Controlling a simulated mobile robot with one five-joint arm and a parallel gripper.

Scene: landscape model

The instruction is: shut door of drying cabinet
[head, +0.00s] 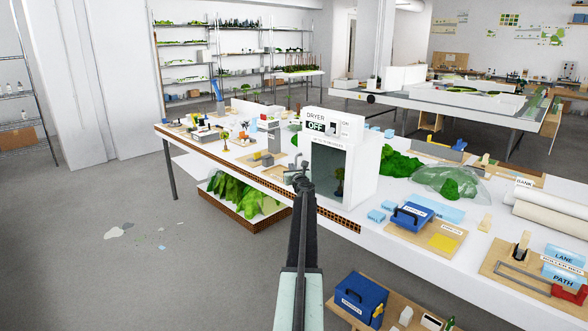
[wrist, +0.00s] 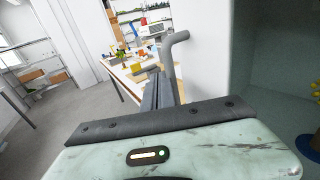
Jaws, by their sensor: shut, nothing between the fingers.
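The drying cabinet (head: 362,160) is a white box labelled DRYER, with an OFF sign, on the long table. Its front stands open, showing a dark interior with a small plant inside. In the wrist view the dim interior (wrist: 270,60) fills the right side, and a white panel (wrist: 205,45), apparently the open door, stands left of it. A grey bent handle (wrist: 173,55) shows at that panel. My gripper (head: 302,183) is shut and empty, at the cabinet's front left. In the wrist view its fingers (wrist: 158,88) reach close to the handle; contact cannot be told. My gripper hides much of the door in the head view.
The white table (head: 235,150) carries models and small boxes left of the cabinet. Grey floor (head: 130,270) is mostly clear at left.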

